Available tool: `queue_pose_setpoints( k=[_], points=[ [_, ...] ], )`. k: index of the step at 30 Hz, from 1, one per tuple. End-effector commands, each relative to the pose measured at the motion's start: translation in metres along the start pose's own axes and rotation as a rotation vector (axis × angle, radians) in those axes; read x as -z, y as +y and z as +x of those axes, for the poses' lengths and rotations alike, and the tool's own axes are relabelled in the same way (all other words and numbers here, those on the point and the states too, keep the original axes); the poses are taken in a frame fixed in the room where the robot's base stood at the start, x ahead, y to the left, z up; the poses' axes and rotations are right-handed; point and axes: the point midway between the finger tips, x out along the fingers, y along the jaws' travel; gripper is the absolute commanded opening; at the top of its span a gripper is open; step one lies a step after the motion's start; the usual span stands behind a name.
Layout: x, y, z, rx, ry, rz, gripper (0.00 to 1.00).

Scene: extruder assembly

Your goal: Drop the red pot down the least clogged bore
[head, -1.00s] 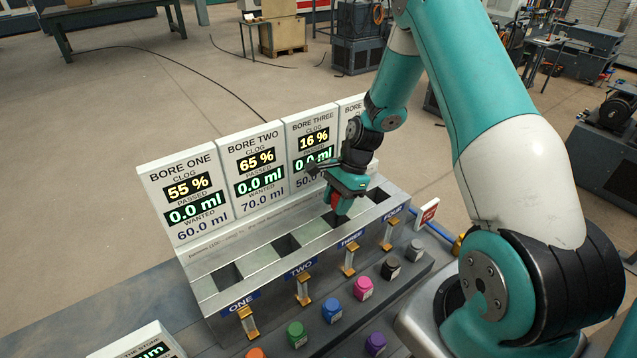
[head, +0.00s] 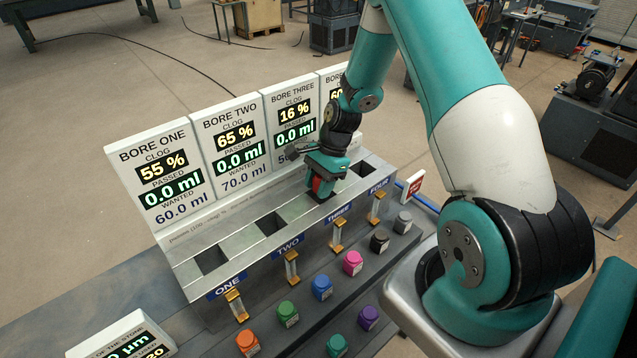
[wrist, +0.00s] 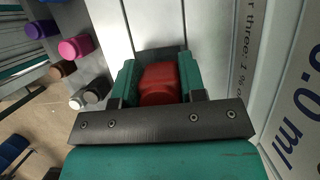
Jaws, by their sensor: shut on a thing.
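The red pot (wrist: 160,82) is held between the two green fingers of my gripper (wrist: 158,80) in the wrist view. In the head view the red pot (head: 317,185) shows small beneath my gripper (head: 318,190), at bore three of the grey extruder block (head: 232,242). The dark opening of bore three (head: 328,197) is partly hidden by my gripper, and I cannot tell how far the pot is into it. Bore three's panel (head: 292,115) reads clog 16 %, bore one's panel (head: 168,175) reads 55 % and bore two's panel (head: 236,140) reads 65 %. Bore four's panel is mostly hidden by my arm.
Several coloured pots, such as an orange one (head: 247,342) and a pink one (head: 352,262), stand in front of the block. Brass-tipped levers (head: 291,268) line its front. The upright panels stand close behind the bores.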

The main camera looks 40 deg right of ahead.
Motion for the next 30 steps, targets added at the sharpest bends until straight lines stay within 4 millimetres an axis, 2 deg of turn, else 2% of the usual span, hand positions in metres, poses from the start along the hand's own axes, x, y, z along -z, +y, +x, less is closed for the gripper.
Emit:
queue_pose_setpoints(
  k=[8, 9, 12, 13, 23, 26, 30],
  points=[
    [0.0, 0.0, 0.002, 0.0, 0.0, -0.001, 0.14],
    [0.0, 0.0, 0.002, 0.0, 0.0, -0.001, 0.4],
    [0.0, 0.0, 0.002, 0.0, 0.0, -0.001, 0.63],
    [0.0, 0.0, 0.002, 0.0, 0.0, -0.001, 0.68],
    [0.0, 0.0, -0.001, 0.002, 0.001, -0.001, 0.68],
    [0.001, -0.001, -0.011, 0.004, 0.002, 0.0, 0.68],
    [0.002, -0.002, -0.039, 0.008, 0.003, -0.002, 0.68]
  ],
)
